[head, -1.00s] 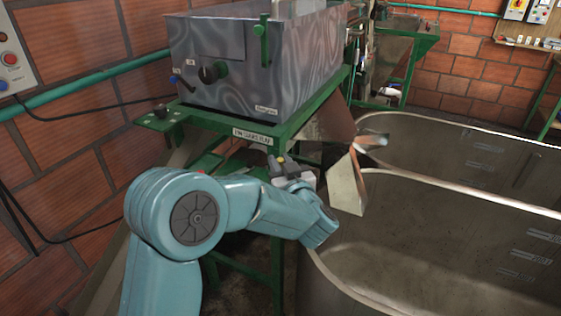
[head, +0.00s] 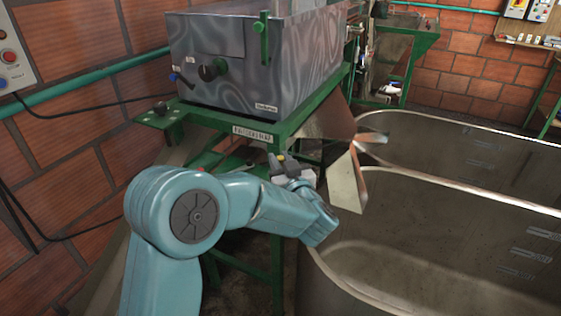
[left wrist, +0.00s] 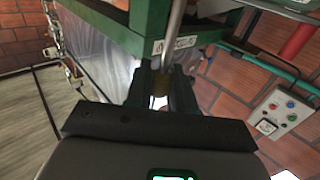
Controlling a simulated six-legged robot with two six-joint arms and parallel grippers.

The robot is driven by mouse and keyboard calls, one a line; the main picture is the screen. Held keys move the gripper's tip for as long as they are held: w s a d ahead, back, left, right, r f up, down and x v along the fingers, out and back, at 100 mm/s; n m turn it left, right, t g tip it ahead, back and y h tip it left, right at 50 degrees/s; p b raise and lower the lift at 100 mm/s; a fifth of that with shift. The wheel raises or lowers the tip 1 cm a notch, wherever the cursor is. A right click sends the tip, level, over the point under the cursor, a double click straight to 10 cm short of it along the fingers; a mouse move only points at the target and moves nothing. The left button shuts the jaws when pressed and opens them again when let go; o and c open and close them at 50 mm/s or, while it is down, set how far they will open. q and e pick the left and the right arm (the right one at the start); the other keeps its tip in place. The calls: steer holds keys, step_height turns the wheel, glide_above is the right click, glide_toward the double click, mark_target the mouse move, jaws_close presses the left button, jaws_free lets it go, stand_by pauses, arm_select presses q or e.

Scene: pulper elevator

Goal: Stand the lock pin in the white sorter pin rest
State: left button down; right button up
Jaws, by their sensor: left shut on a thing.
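My left gripper (head: 287,164) is in front of the green frame under the grey machine, and it also shows in the left wrist view (left wrist: 161,92). Its dark fingers are shut on a slim metal rod with a brass-coloured end, which I take to be the lock pin (left wrist: 173,38). In the left wrist view the rod runs up from the fingers, slightly tilted. In the head view the pin is too small to make out. I cannot make out the white pin rest in either view. My right gripper is not in view.
The grey machine (head: 240,65) stands on a green frame (head: 215,122) just beyond my gripper. A metal chute (head: 346,182) hangs close to the gripper's right. A large tank (head: 440,245) fills the right. A brick wall (head: 70,150) and a control box (head: 12,50) are at left.

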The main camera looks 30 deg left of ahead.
arm_select(q)
steer(key=shift+b, duration=0.3)
stand_by(0.5)
steer(key=shift+f+b, duration=2)
steer(key=shift+f, duration=0.55)
steer(key=c, duration=0.9)
jaws_free()
steer(key=shift+o, duration=0.2)
steer(key=b+v, duration=0.1)
steer(key=v, duration=1.5)
steer(key=shift+d+b, duration=0.25)
steer(key=shift+b, duration=0.15)
steer(key=shift+a, duration=0.15)
